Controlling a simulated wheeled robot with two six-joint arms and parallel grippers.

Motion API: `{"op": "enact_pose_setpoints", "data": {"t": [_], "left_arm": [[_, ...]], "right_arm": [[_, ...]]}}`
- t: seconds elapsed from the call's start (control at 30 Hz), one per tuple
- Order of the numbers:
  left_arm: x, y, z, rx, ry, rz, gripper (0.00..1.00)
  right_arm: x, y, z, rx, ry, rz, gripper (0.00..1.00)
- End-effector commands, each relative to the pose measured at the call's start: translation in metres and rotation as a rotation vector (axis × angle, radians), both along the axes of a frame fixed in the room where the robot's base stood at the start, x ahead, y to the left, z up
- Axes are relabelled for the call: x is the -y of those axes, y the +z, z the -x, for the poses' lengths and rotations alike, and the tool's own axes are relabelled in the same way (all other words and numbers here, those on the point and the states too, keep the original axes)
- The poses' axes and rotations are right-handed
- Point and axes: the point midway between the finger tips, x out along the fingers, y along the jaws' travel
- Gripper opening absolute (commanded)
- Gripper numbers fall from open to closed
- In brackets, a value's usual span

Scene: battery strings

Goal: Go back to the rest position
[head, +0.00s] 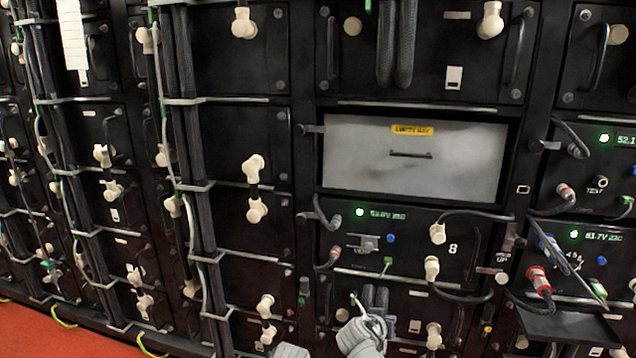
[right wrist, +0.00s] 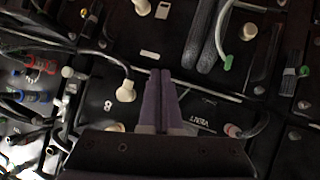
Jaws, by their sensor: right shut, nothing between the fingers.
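My right gripper (head: 375,290) is low in the middle of the head view, in front of the battery rack. In the right wrist view its two purple fingers (right wrist: 161,75) lie together, shut and empty, pointing at the rack front. Battery module 8 (head: 478,243) is just up and right of it, with a lit green lamp, pale connectors and dark cables. It also shows in the right wrist view (right wrist: 101,88). I cannot tell how close the fingertips are to the panel. My left gripper is not seen.
A grey empty-bay panel (head: 350,160) with a yellow label is above module 8. Vertical cable bundles (head: 185,100) run down the left. A black shelf (head: 570,326) juts out at lower right, below a red connector (head: 538,280). Orange floor (head: 60,335) shows lower left.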

Motion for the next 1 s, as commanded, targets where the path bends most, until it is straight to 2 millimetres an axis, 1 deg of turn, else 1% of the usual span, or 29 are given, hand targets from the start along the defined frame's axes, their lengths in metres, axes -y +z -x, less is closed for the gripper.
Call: {"op": "enact_pose_setpoints", "data": {"t": [0.03, 0.07, 0.1, 0.17, 0.2, 0.33, 0.4, 0.53, 0.57, 0.6, 0.77, 0.87, 0.97, 1.0], "left_arm": [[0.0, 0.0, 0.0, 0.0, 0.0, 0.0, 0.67], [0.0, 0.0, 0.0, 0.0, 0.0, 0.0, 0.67], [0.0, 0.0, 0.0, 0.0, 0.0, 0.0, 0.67], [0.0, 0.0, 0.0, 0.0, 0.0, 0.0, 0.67], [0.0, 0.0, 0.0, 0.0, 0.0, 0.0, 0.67], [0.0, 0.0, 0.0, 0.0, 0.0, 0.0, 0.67], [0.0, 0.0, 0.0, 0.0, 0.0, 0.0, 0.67], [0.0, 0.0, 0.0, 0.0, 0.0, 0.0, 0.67], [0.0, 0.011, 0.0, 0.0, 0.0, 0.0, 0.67], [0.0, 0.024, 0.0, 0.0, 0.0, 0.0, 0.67], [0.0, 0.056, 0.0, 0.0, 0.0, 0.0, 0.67], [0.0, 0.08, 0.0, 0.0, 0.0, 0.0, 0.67], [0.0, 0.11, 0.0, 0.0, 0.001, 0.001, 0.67], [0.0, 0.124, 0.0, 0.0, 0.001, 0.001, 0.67]], "right_arm": [[-0.016, -0.023, 0.027, -0.142, 0.021, -0.021, 0.0], [-0.025, -0.035, 0.041, -0.227, 0.04, -0.032, 0.0], [-0.037, -0.049, 0.059, -0.332, 0.071, -0.048, 0.0], [-0.054, -0.066, 0.085, -0.472, 0.128, -0.073, 0.0], [-0.065, -0.075, 0.1, -0.555, 0.17, -0.089, 0.0], [-0.098, -0.094, 0.147, -0.779, 0.312, -0.137, 0.0], [-0.114, -0.099, 0.17, -0.88, 0.394, -0.162, 0.0], [-0.142, -0.104, 0.213, -1.054, 0.561, -0.209, 0.0], [-0.143, -0.093, 0.214, -1.064, 0.572, -0.213, 0.0], [-0.142, -0.08, 0.212, -1.057, 0.564, -0.211, 0.0], [-0.141, -0.048, 0.211, -1.053, 0.56, -0.209, 0.0], [-0.141, -0.024, 0.21, -1.053, 0.559, -0.21, 0.0], [-0.141, 0.006, 0.21, -1.051, 0.558, -0.209, 0.0], [-0.141, 0.02, 0.21, -1.051, 0.558, -0.209, 0.0]]}}
